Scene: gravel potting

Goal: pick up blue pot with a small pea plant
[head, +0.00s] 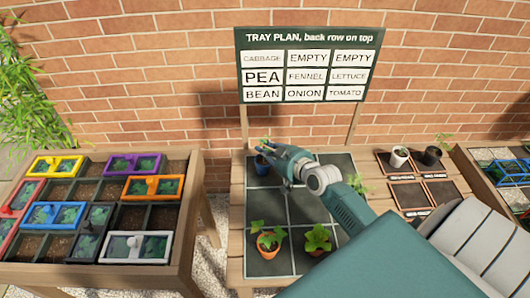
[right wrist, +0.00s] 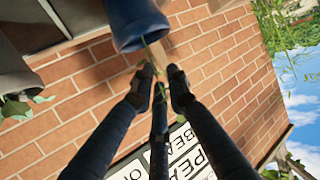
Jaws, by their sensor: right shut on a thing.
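The blue pot (head: 262,166) with a small green plant shows at the back left of the dark gridded tray (head: 287,262) in the head view. In the right wrist view the pot (right wrist: 138,22) appears upside down, its rim near the fingertips. My right gripper (head: 284,163) is beside the pot in the head view. Its fingertips (right wrist: 161,78) close around the thin green stem just beyond the rim in the right wrist view. I cannot tell whether the pot touches the tray. My left gripper is not in view.
A white pot (head: 399,158) and a black pot (head: 432,157) stand to the right. A tray plan sign (head: 308,40) stands behind. A planter with coloured frames (head: 100,215) is at left.

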